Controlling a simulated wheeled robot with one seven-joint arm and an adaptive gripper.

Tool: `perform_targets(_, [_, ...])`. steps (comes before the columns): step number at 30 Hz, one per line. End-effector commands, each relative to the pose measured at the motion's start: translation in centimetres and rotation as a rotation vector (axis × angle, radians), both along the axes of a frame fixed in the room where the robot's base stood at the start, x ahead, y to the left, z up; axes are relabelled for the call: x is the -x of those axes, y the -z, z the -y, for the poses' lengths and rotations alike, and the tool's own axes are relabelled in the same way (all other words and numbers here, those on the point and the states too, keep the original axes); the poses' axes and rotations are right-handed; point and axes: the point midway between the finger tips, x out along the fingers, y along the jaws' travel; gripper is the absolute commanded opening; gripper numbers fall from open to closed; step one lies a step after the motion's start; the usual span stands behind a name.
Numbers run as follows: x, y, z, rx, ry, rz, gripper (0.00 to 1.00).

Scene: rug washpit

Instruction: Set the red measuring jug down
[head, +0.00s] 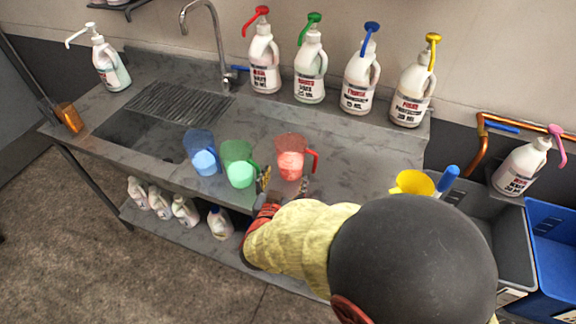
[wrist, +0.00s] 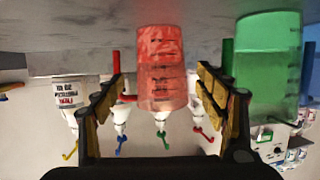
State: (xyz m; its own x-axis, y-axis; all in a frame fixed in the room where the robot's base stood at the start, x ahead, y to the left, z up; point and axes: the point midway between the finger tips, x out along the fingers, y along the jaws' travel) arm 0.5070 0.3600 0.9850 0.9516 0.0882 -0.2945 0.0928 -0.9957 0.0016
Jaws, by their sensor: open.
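The red measuring jug (head: 290,155) stands upright on the steel counter (head: 350,160), with pale pink contents low inside. In the wrist view, which is upside down, the red jug (wrist: 162,65) shows between the two fingers, with a gap on each side. Its handle is partly behind the left finger. My gripper (head: 284,184) is open, at the counter's front edge, just in front of the jug. In the wrist view my gripper (wrist: 162,95) holds nothing. I cannot tell how far the fingers reach beside the jug.
A green jug (head: 238,163) stands close left of the red one, a blue jug (head: 202,152) beyond it. A yellow jug (head: 412,182) is to the right. Several pump bottles (head: 310,70) line the back.

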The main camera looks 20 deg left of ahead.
Motion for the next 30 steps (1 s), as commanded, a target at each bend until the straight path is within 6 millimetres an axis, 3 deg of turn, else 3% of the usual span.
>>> perform_targets(7, [2.2,-0.7,0.2,0.000,0.000,-0.001,0.72])
perform_targets(19, [1.7,-1.5,0.4,-0.029,-0.012,-0.022,0.72])
perform_targets(22, [0.4,-3.3,0.9,-0.086,-0.044,-0.068,0.72])
perform_targets(25, [-0.9,-6.3,2.3,-0.157,-0.097,-0.136,0.72])
perform_targets(30, [-0.7,-11.6,7.1,-0.219,-0.193,-0.263,0.72])
